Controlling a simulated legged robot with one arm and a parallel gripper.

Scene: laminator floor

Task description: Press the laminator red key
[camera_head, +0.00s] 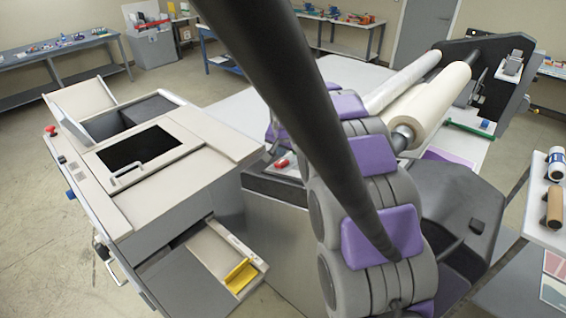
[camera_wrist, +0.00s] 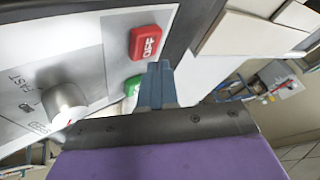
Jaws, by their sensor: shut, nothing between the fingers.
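I see no clear contact with either key. In the head view a small red spot (camera_head: 283,163) shows on the laminator left of my arm; its lettering is too small to read. My gripper is hidden there.
A white knob (camera_wrist: 62,98) sits on the panel left of the keys. The laminator's rollers (camera_head: 439,98) lie behind my arm. A grey machine with an open lid (camera_head: 82,101) stands at left, and a table (camera_head: 541,222) at right.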

